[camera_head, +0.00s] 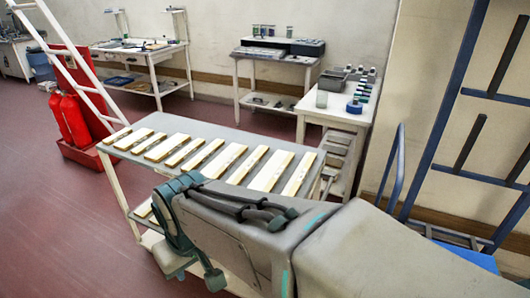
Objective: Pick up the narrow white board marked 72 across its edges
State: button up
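Several pale narrow boards lie side by side across the grey tabletop (222,131). Some are plain cream, such as the board near the right end (271,170); others have a greyer face with small dark marks, such as the board right of the middle (224,160). The marks are too small to read, so I cannot tell which board is 72. My arm crosses the front of the table from the lower right and hides part of its near side. Its dark green and grey far end shows in front of the table; I cannot make out gripper fingers there.
A lower shelf under the table holds another pale board (144,208). Red extinguishers (72,118) and a white ladder (75,62) stand left. A white side table (345,108) stands behind right; a blue rack (433,135) is at right. Floor at front left is clear.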

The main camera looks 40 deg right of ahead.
aim_at(267, 179)
jog(key=z, duration=1)
jog(key=i, duration=0.85)
jog(key=z, duration=0.9)
